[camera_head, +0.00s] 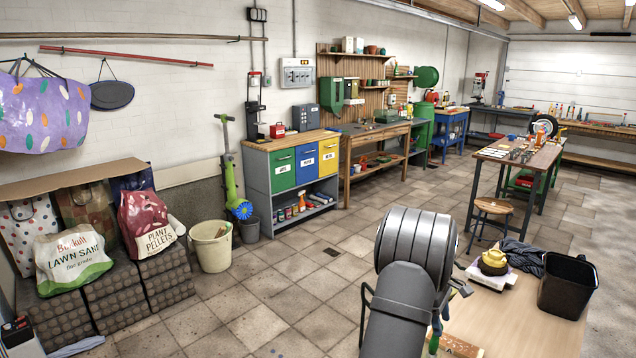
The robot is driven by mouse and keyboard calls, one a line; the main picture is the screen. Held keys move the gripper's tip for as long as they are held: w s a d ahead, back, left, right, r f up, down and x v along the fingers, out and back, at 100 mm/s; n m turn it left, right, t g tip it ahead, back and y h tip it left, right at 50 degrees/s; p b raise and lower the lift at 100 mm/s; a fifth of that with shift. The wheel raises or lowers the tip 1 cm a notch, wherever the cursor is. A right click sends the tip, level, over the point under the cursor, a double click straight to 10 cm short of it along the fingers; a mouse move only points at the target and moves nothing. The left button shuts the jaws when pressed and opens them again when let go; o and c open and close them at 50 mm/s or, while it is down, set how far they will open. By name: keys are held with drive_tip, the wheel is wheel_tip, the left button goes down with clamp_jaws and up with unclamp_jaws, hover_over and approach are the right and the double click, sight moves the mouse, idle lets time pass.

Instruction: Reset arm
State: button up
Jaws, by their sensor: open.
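My grey arm (408,270) rises from the bottom edge at the centre right, with a wide ribbed rounded part at its top. The arm stands in front of a light wooden tabletop (525,325). A small blue and green thing shows in part at the arm's right side, too hidden to name.
A round stool (491,207) and a workbench (520,153) stand behind.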

drive_tip(key=shift+f, duration=0.1)
drive_tip(key=shift+f, duration=0.3)
drive_tip(key=v, duration=1.8)
drive_tip(key=x, duration=1.7)
drive_tip(key=shift+s+f, duration=0.1)
drive_tip(key=shift+f, duration=0.25)
wheel_tip(320, 180, up, 13)
drive_tip(key=w+a+n+t+h, duration=0.1)
drive_tip(key=w+a+n+h, duration=0.2)
drive_tip(key=a+n, duration=0.1)
drive_tip(key=shift+a+f+n+t, duration=0.3)
drive_tip(key=shift+a+f+t, duration=0.1)
drive_tip(key=shift+a+f, duration=0.15)
